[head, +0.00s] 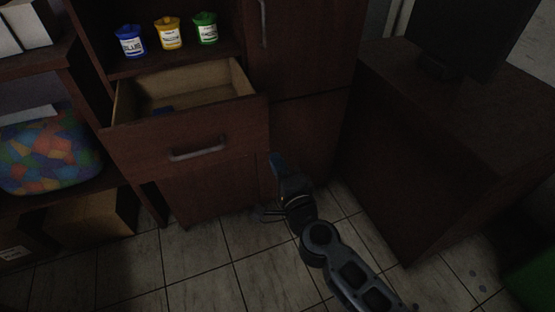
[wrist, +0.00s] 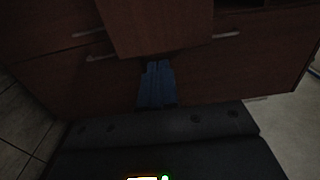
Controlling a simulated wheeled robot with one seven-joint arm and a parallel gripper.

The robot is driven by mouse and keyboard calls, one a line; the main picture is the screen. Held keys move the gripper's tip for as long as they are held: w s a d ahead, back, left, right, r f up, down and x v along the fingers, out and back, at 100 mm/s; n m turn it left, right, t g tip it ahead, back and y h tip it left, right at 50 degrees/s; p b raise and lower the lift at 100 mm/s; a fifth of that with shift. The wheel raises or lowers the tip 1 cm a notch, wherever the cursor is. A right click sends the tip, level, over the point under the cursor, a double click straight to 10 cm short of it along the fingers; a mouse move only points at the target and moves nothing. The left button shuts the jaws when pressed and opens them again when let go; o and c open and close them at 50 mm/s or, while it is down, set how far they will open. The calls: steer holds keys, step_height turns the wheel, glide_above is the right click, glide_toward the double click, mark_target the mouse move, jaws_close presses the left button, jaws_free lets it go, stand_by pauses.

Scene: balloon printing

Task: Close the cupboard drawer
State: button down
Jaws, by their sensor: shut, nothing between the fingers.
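My gripper (head: 276,160), with blue fingers, is just right of the drawer front's lower right corner in the picture. I cannot tell whether it touches. In the wrist view my gripper (wrist: 157,66) is shut and empty, its fingertips together by the lower edge of a brown wooden panel. Which panel that is, I cannot tell in the dark.
Blue, yellow (head: 168,33) and green pots stand on the shelf above the drawer. A dark desk (head: 430,150) with a monitor (head: 462,35) stands at the right. A colourful patterned bag (head: 45,152) and a cardboard box (head: 93,215) are at the left. Tiled floor in front is clear.

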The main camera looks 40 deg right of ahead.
mark_target(259, 128)
steer(key=x, duration=1)
steer(key=shift+w+d, duration=0.1)
steer(key=shift+w, duration=0.3)
